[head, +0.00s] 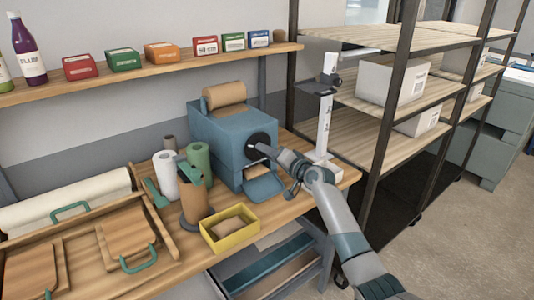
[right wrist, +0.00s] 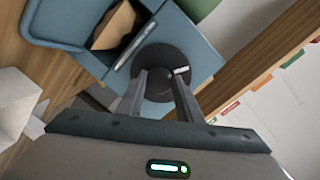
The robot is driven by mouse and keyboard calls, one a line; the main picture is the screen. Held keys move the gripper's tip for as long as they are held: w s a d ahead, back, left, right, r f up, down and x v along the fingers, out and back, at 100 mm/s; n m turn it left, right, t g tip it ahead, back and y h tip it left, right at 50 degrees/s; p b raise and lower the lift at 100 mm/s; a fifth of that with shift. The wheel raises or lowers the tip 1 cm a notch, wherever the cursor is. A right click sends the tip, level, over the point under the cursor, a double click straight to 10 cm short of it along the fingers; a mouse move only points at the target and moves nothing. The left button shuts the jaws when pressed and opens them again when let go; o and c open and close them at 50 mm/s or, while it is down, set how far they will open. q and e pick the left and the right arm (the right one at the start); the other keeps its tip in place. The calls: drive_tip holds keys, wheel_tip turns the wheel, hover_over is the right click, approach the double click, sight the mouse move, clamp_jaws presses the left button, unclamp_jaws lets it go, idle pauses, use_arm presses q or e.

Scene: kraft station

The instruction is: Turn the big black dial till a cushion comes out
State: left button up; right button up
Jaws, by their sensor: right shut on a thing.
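The blue machine (head: 215,135) stands on the wooden bench with a roll of brown paper (head: 224,95) on top. Its big black dial (head: 262,146) is on the side facing my right arm. My right gripper (head: 262,150) is shut on the dial; in the right wrist view the fingers (right wrist: 160,85) are at either side of the black dial (right wrist: 162,60), which has a white mark. Brown paper (right wrist: 115,25) shows in the machine's opening beside the blue chute (right wrist: 65,22). A brown cushion (head: 227,226) lies in the yellow box (head: 245,233). My left gripper is out of view.
Wooden trays (head: 125,235) fill the bench's left. A shelf of small boxes (head: 162,52) runs above.

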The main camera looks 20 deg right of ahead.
idle(0.3)
drive_tip(key=o, duration=1)
drive_tip(key=shift+o, duration=0.2)
drive_tip(key=shift+s+d, duration=0.1)
drive_tip(key=shift+s, duration=0.05)
drive_tip(key=b+v, duration=0.3)
drive_tip(key=v, duration=1.4)
drive_tip(key=shift+b, duration=0.4)
drive_tip(key=shift+f, duration=0.15)
